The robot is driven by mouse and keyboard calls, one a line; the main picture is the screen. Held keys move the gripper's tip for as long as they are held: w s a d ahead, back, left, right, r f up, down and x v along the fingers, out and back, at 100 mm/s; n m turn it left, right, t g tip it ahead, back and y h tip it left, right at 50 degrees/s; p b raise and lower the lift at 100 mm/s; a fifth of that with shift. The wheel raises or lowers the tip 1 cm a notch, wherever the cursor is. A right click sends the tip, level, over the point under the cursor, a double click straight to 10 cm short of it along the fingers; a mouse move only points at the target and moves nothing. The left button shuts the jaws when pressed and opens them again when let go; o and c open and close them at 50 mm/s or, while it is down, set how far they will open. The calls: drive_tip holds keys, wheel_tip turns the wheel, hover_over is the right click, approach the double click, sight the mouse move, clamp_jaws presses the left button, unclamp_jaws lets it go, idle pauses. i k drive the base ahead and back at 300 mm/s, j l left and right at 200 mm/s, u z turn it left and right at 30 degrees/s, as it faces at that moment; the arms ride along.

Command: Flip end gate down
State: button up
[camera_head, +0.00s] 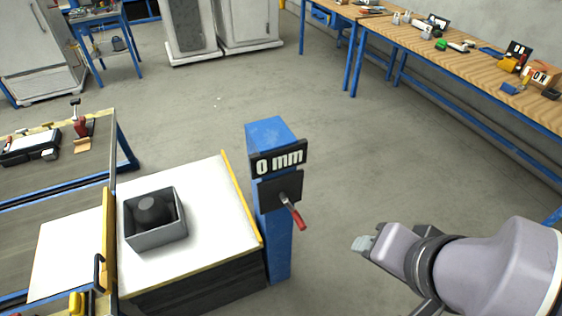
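Two upright yellow strips edge the white tabletop (205,225); I cannot tell which one is the end gate. The right yellow strip (240,196) runs along the tabletop's right edge, beside the blue post. A red-handled lever (292,212) sits on a black plate on the blue post (278,245), under a "0 mm" sign (279,159). My gripper (363,244) is right of the post, apart from it; its finger opening is hidden.
A grey open box (165,238) holding a dark round object (150,208) sits on the white tabletop. A workbench (60,170) with tools is at left. A long wooden bench (440,62) runs along the right wall. Open floor (350,150) lies behind the post.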

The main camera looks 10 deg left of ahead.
sight(108, 258)
drive_tip(key=k+u, duration=0.15)
drive_tip(key=u, duration=2)
drive_tip(key=i+l+u, duration=0.1)
drive_tip(key=i+u, duration=0.25)
drive_tip(key=i, duration=0.15)
drive_tip(key=i+l+u, duration=0.2)
drive_tip(key=i+u, duration=0.15)
drive_tip(key=i, duration=0.15)
